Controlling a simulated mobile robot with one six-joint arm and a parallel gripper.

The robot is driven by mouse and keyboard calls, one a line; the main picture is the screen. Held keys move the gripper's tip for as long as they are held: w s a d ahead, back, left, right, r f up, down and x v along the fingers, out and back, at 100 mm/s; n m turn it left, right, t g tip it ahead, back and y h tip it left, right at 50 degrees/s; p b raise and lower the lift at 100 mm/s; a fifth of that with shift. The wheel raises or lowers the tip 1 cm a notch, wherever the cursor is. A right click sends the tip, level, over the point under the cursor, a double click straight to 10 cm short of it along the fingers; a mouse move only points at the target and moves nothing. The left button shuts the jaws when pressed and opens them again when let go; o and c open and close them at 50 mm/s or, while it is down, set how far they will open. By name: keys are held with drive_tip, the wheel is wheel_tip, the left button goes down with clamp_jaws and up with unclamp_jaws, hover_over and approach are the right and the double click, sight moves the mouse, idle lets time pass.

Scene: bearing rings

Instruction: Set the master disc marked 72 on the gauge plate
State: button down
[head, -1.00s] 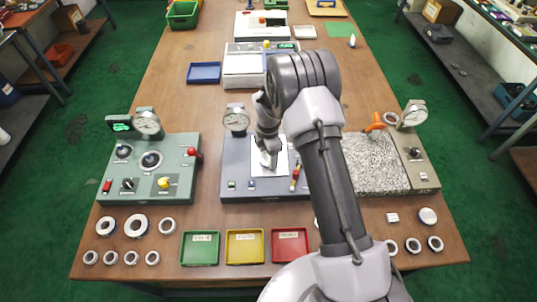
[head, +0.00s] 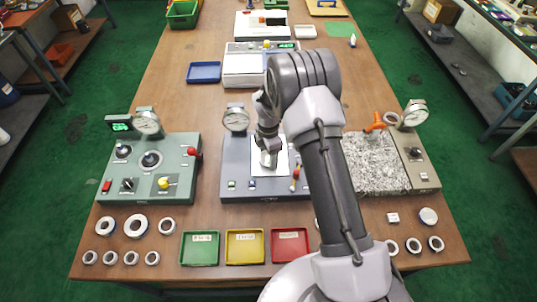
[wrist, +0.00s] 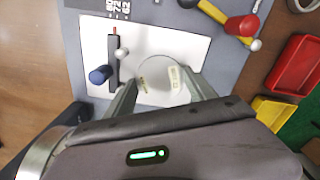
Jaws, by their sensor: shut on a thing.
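My gripper (wrist: 160,88) is shut on a pale round disc (wrist: 158,66), with one finger at each side of it. The disc has a small label that I cannot read. It is over the white gauge plate (wrist: 192,45) on the grey middle station; I cannot tell whether it touches the plate. In the head view my gripper (head: 268,148) is above the same white plate (head: 283,164), and the disc shows as a small pale shape under it. A dark bar with a blue knob (wrist: 100,75) lies on the plate beside the disc. Numbers, 72 among them, are printed near the plate.
A red-and-yellow lever (head: 295,178) stands just right of the plate, and a dial gauge (head: 236,120) behind it. Green (head: 200,262), yellow (head: 245,262) and red (head: 290,262) trays are in front. A green station (head: 150,185) and a granite block (head: 375,180) flank the station.

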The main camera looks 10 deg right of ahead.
drive_tip(key=shift+f, duration=0.1)
drive_tip(key=shift+f, duration=0.15)
drive_tip(key=shift+c, duration=1.1)
unclamp_jaws()
wheel_tip(320, 180, up, 18)
drive_tip(key=p, duration=0.3)
drive_tip(key=shift+f, duration=0.25)
